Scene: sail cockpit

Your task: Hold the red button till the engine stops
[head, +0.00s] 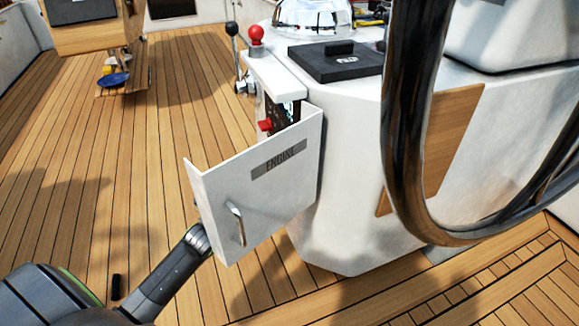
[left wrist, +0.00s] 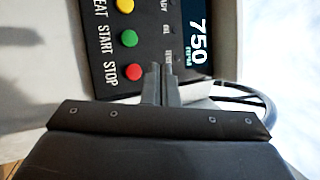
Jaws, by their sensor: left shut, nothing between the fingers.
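In the left wrist view a dark engine panel (left wrist: 112,40) carries the red STOP button (left wrist: 134,72), a green START button (left wrist: 129,38) and a yellow button (left wrist: 125,6). Its display (left wrist: 197,40) reads 750. My left gripper (left wrist: 160,70) is shut and empty, its fingertips just right of the red button in that picture. I cannot tell whether they touch the panel; the red button looks uncovered. In the head view the open white door marked ENGINE (head: 265,190) hides my left gripper. My right gripper is not in view.
The door's handle (head: 236,224) faces me. A lever with a red ball (head: 256,33) and a black-knobbed lever (head: 232,29) stand above the panel box. A large steering wheel (head: 405,150) stands at right. The wooden deck (head: 110,190) at left is mostly clear.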

